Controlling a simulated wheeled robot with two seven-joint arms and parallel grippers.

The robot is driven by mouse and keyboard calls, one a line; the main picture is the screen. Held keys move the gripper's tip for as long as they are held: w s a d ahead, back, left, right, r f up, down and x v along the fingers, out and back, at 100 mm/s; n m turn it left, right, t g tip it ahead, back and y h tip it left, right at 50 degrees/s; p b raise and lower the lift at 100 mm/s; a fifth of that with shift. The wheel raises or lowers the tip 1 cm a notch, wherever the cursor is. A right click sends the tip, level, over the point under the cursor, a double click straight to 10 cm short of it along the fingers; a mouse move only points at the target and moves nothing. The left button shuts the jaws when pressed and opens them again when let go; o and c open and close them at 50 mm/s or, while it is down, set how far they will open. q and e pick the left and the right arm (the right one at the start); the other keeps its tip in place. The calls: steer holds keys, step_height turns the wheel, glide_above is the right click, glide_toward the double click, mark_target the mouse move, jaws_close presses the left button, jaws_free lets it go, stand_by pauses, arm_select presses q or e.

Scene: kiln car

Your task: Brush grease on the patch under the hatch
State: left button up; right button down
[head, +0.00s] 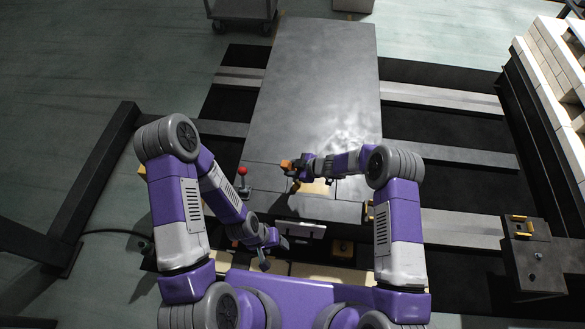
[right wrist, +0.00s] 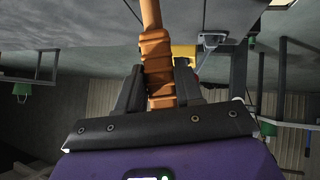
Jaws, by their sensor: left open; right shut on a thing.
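My right gripper (head: 296,168) is shut on an orange-handled tool (head: 286,164), held over the near part of the grey car deck. In the right wrist view the ribbed orange handle (right wrist: 158,50) stands between the two dark fingers (right wrist: 159,82); its brush end is out of sight. A pale tan patch (head: 318,188) shows in the deck just below the right gripper, partly covered by it. A panel with a light handle (head: 305,229) is at the deck's near edge; I cannot tell whether it is the hatch. My left gripper (head: 273,249) is open and empty, left of this panel.
A red-knobbed lever (head: 242,173) stands on the deck's left edge. The long grey deck (head: 318,70) is clear beyond my right arm. A dark post with a yellow bracket (head: 522,228) and stacked pale bricks (head: 550,65) are at the right.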

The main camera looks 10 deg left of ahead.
steer(key=shift+w+d, duration=0.1)
steer(key=shift+w, duration=0.9)
steer(key=shift+w+d+b, duration=0.2)
steer(key=shift+w+b, duration=0.35)
steer(key=shift+w, duration=0.35)
steer(key=shift+s+a+p, duration=0.15)
steer(key=shift+s+p, duration=0.2)
steer(key=shift+s, duration=0.55)
steer(key=shift+s+a, duration=0.2)
steer(key=shift+s, duration=0.95)
